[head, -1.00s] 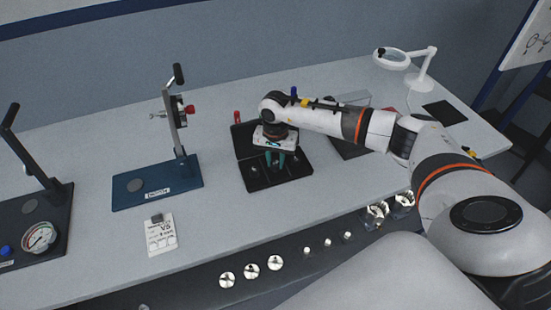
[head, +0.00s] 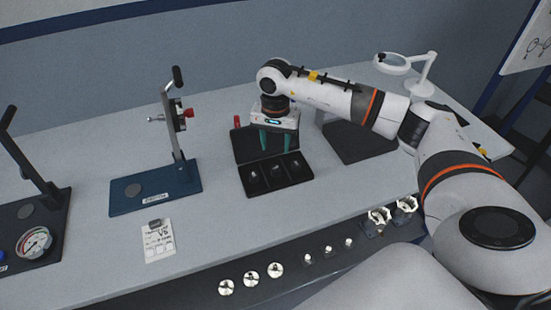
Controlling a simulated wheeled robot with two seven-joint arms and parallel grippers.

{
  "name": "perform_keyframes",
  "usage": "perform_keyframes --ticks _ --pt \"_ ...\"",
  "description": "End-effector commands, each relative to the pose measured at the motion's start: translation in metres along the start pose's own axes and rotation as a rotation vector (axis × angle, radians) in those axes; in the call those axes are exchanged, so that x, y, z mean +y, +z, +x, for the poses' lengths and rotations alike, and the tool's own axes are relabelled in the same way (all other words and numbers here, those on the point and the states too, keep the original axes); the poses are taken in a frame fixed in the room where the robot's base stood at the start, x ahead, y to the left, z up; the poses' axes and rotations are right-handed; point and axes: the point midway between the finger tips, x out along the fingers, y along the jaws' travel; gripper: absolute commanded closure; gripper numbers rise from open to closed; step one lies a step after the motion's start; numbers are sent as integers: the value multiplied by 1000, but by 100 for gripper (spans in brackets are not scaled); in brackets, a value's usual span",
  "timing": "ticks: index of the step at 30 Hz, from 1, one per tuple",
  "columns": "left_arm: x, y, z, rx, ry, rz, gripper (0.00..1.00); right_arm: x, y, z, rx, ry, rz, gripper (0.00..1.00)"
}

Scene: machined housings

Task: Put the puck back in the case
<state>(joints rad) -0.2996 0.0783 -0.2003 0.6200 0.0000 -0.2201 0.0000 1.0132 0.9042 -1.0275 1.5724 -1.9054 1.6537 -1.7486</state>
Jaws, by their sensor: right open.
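The black case (head: 243,188) lies open on the bench, its lid (head: 240,152) raised at the back. Its tray has three compartments, with a small shiny metallic item (head: 254,176) in the left one and similar small items in the middle and right ones. I cannot tell which of these is the puck. My right gripper (head: 275,149) has teal fingers spread apart with nothing between them. It hangs above the back of the case, in front of the lid, clear of the items. My left gripper is out of view.
A blue-based toggle press (head: 160,196) and a dark gauge fixture (head: 55,225) stand to the left. A white label card (head: 158,240) lies in front. A dark flat panel (head: 350,145) and magnifier lamp (head: 420,85) are to the right. Round parts line the front edge.

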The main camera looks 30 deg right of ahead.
Motion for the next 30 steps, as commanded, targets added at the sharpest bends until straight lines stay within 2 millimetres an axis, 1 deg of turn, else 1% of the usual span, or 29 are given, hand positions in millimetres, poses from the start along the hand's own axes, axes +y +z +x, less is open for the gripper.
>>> perform_keyframes --ticks 1,3,6,9,26,29,30 --pt "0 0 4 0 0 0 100 0 1 -8 -3 3 0 53" --pt "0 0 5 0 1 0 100 0 1 -19 -3 3 0 53" --pt "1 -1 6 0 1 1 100 0 0 -30 -1 2 0 53" --pt "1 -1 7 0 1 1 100 0 0 -35 0 0 0 53" --pt "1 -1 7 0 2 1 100 0 -1 -36 2 2 0 53" --pt "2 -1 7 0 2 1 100 11 -12 -30 33 43 0 53" --pt "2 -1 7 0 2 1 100 20 -23 -25 61 79 1 53"
